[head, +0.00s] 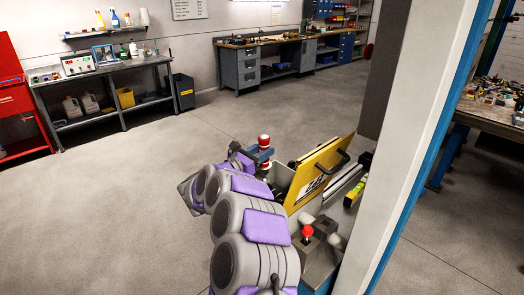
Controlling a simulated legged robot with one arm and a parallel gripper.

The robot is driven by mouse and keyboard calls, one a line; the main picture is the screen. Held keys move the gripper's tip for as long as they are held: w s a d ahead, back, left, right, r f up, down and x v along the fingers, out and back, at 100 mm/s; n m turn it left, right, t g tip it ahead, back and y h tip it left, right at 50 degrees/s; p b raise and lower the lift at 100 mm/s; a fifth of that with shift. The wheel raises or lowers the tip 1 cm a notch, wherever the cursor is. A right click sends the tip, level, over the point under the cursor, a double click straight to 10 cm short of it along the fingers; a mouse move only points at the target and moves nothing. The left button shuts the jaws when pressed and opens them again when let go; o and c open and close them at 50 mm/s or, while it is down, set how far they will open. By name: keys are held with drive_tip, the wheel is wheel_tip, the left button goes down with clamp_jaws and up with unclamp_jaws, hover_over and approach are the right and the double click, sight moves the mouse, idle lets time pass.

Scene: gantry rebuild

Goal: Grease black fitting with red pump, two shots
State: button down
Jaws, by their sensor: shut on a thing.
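My gripper (250,162) is at the end of my grey and purple arm, left of an open yellow panel. It is shut on what looks like the red pump (264,143), which has red bands and a pale ring and stands roughly upright. The fingers are small and partly hidden by my arm, so the exact grip is unclear. I cannot make out the black fitting; the yellow panel and my arm hide much of that area.
The yellow panel (318,170) with a dark handle stands tilted over a pale box. A red knob (307,231) sits on a grey block nearer me. A white and blue post (415,130) rises close on the right. Open floor (110,210) lies left; benches line the back.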

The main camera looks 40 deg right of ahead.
sight(262, 138)
drive_tip(key=shift+r, duration=0.45)
drive_tip(key=shift+f, duration=0.4)
idle(1.1)
drive_tip(key=shift+r, duration=3.5)
